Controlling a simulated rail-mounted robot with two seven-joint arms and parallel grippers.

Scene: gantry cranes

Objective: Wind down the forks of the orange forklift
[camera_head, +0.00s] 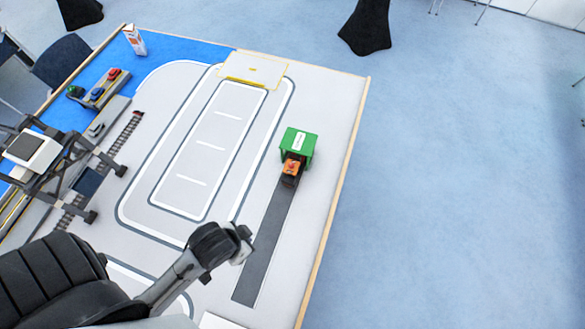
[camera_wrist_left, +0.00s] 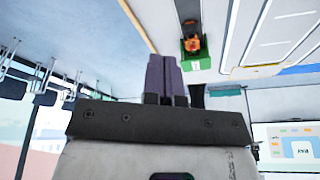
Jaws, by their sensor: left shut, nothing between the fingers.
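The small orange forklift (camera_head: 291,167) stands on the far end of a dark grey strip on the table. A green box-shaped container (camera_head: 300,143) stands directly in front of it; the forks are hidden. In the left wrist view the forklift (camera_wrist_left: 190,31) and the green container (camera_wrist_left: 196,60) appear near the top, beyond the fingers. My left gripper (camera_head: 246,243) is over the table, nearer the front than the forklift and left of it, apart from it. In the left wrist view its fingers (camera_wrist_left: 163,60) are shut together and empty. My right gripper is not in view.
A model gantry crane (camera_head: 40,150) stands over rails at the left. A button panel (camera_head: 97,94) and a small box (camera_head: 134,40) are at the back left. The table's wooden edge (camera_head: 340,185) runs right of the forklift. The table between gripper and forklift looks clear.

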